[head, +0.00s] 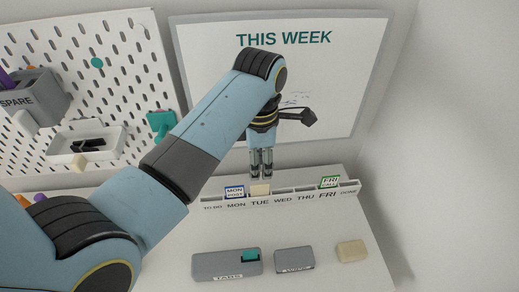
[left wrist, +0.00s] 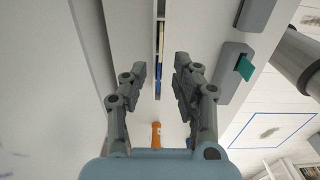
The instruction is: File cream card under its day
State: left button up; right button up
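The cream card (head: 260,189) stands in the day rack (head: 287,193), above the TUE label and between the blue-edged MON card (head: 235,191) and the WED label. Its face shows no writing that I can read. A green-edged card (head: 329,182) stands at FRI. My left gripper (head: 261,172) hangs fingers down just above and behind the cream card. In the left wrist view, its fingers (left wrist: 160,64) are apart with nothing between them, and the narrow rack channel runs beyond them. My right gripper is not in view.
A whiteboard (head: 345,65) reading THIS WEEK is behind the rack. A grey box with a teal part (head: 221,266), a smaller grey box (head: 295,261) and a cream block (head: 352,251) lie in front. A pegboard (head: 120,55) is at left. Desk between rack and boxes is clear.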

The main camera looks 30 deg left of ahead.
pick_arm(q)
notch_tip(320, 180, up, 4)
jog(key=shift+r, duration=0.2)
jog(key=shift+f, duration=0.1)
dwell(0.4)
